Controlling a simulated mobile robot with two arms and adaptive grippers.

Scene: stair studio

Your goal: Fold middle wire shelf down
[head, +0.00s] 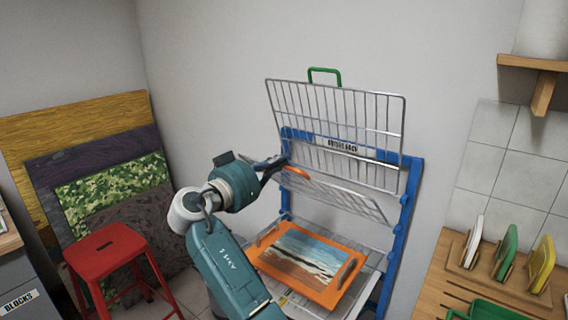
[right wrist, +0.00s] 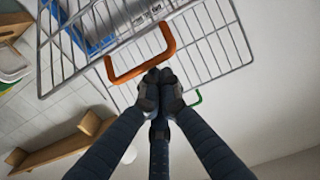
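The middle wire shelf (head: 335,195) of the blue rack (head: 402,240) shows as a narrow slanted grid in the head view, between the raised top shelf and the lower one. Its orange handle (head: 296,172) is at its left end. My right gripper (head: 276,166) is just left of this handle. In the right wrist view the dark fingers (right wrist: 160,78) are together at the tips, close to the orange handle (right wrist: 140,62). The handle lies beyond the tips, not between them; contact is unclear. My left gripper is out of view.
The top wire shelf (head: 345,125), with a green handle (head: 325,72), stands nearly upright. An orange tray (head: 262,255) holding a painting lies on the lower shelf. A red stool (head: 105,245) and leaning boards (head: 110,185) are left. A wooden counter (head: 430,290) is right.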

